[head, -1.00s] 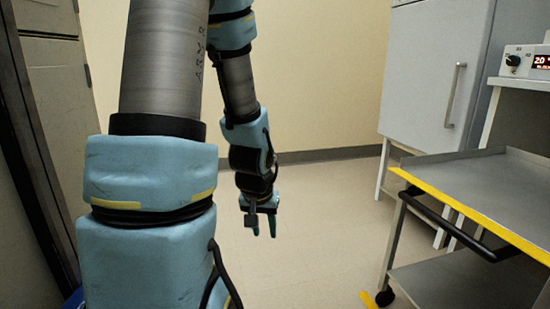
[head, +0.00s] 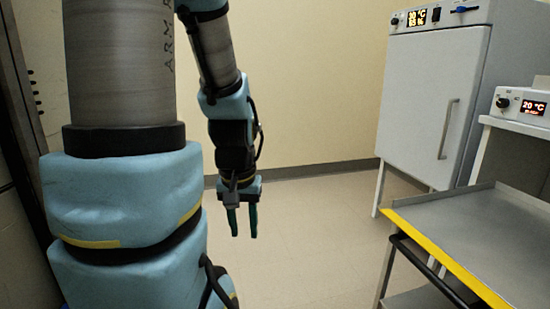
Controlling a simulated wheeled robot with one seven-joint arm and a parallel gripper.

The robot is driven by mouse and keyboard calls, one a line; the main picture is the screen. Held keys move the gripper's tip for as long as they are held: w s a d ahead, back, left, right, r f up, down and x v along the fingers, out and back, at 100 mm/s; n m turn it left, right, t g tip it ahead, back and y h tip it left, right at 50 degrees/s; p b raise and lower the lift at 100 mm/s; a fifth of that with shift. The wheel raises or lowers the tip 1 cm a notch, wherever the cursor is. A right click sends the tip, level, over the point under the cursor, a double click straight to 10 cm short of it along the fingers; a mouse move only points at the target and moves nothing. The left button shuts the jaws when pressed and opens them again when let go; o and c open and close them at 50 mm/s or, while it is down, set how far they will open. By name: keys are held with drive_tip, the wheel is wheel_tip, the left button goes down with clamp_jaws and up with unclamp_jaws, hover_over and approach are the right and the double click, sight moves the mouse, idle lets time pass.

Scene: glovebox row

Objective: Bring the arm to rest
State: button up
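My gripper (head: 243,222) hangs at the end of my arm in the head view, left of centre, pointing down above the bare floor. Its two green fingers stand apart with a gap between them, and nothing shows in the gap. My arm bends down from the top of the view, with its thick lower links filling the left side. The gripper touches nothing that I can see.
A metal cart (head: 467,228) with a yellow front edge stands at the right. Behind it are a grey cabinet (head: 420,105) with a display and a smaller device (head: 521,106) on a white stand. The floor (head: 305,235) in the middle is clear. A dark frame stands at the far left.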

wheel_tip(320, 180, up, 21)
drive_tip(key=p, duration=1.9)
drive_tip(key=shift+r, duration=0.15)
